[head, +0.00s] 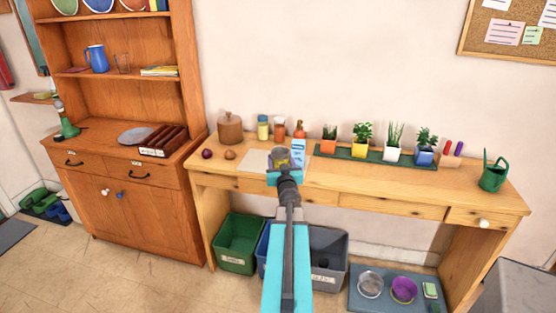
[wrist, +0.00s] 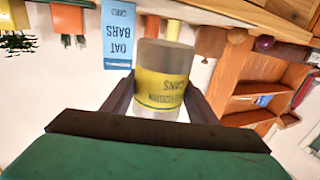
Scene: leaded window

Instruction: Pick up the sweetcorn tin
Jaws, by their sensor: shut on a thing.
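The tin (wrist: 162,92) has a yellow label with dark upside-down lettering and grey metal ends. It stands between the two dark fingers of my gripper (wrist: 160,100), which are closed on its sides. In the head view the tin (head: 280,157) shows at the end of my arm, over the pale mat on the wooden desk, with my gripper (head: 284,172) at its near side. My gripper hides part of it there. I cannot tell for sure whether its base touches the mat.
A blue and white oat bars box (head: 298,152) stands just right of the tin. Jars (head: 263,128) and a wooden canister (head: 230,128) are behind and left. Potted plants (head: 362,136) stand on a green tray to the right. Bins (head: 238,243) are under the desk (head: 450,190).

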